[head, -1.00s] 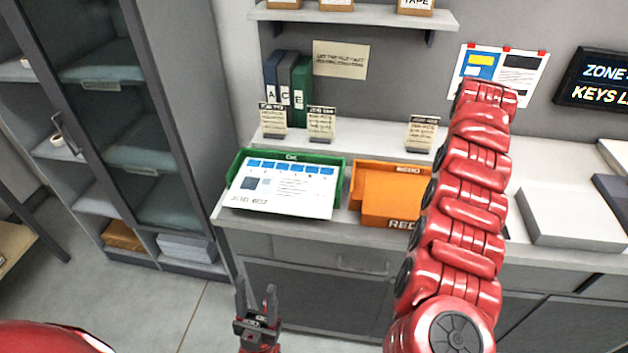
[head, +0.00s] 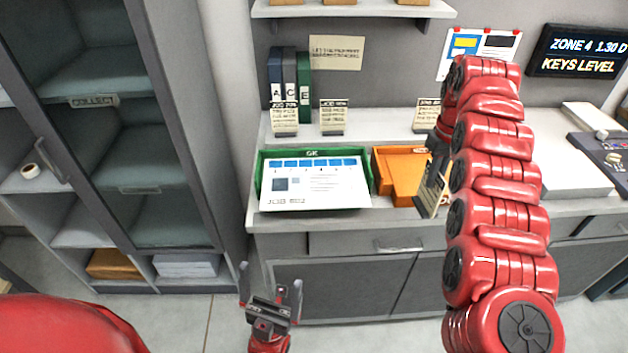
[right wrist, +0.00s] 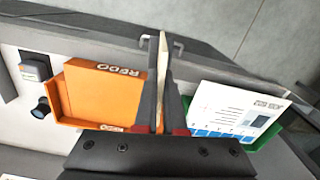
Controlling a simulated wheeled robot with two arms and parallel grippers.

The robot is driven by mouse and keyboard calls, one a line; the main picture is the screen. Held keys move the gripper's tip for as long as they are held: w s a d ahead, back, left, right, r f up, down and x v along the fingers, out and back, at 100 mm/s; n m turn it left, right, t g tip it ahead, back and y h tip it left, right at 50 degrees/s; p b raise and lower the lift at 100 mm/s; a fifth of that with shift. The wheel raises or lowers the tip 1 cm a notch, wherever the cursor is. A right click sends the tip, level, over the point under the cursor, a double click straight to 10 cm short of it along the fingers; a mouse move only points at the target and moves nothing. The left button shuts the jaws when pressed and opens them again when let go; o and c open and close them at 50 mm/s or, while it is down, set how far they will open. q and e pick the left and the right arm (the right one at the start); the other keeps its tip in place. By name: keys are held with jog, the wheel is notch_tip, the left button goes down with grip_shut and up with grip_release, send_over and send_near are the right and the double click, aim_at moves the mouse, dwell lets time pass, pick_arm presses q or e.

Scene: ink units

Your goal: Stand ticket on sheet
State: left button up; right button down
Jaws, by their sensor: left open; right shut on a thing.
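The sheet (head: 314,184), white with a row of blue boxes and job print, lies on the green GK tray (head: 371,190) on the counter. It also shows in the right wrist view (right wrist: 232,108). A ticket (head: 431,192), a printed card seen tilted, is in my right gripper (head: 437,168), above the counter's front by the orange tray. In the right wrist view it is a thin edge (right wrist: 163,55) between the shut fingers. The ticket is apart from the sheet, to its right. My left gripper (head: 271,293) is open and empty, low in front of the counter.
The orange REDO tray (head: 399,172) stands right of the green one. Three other tickets stand on the back ledge: left (head: 284,117), middle (head: 333,116), right (head: 426,114). A glass-doored cabinet (head: 150,140) is at the left. My right arm hides part of the counter.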

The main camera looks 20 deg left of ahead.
jog(key=shift+w+a+n, duration=0.15)
jog(key=shift+w+n, duration=0.05)
jog(key=shift+n, duration=0.1)
jog(key=s+a+r+n+p, duration=0.1)
jog(key=s+a+n, duration=0.1)
jog(key=a+n, duration=0.6)
jog(key=shift+s+a+r+n, duration=0.25)
jog(key=shift+a+n, duration=0.15)
jog(key=shift+a, duration=0.95)
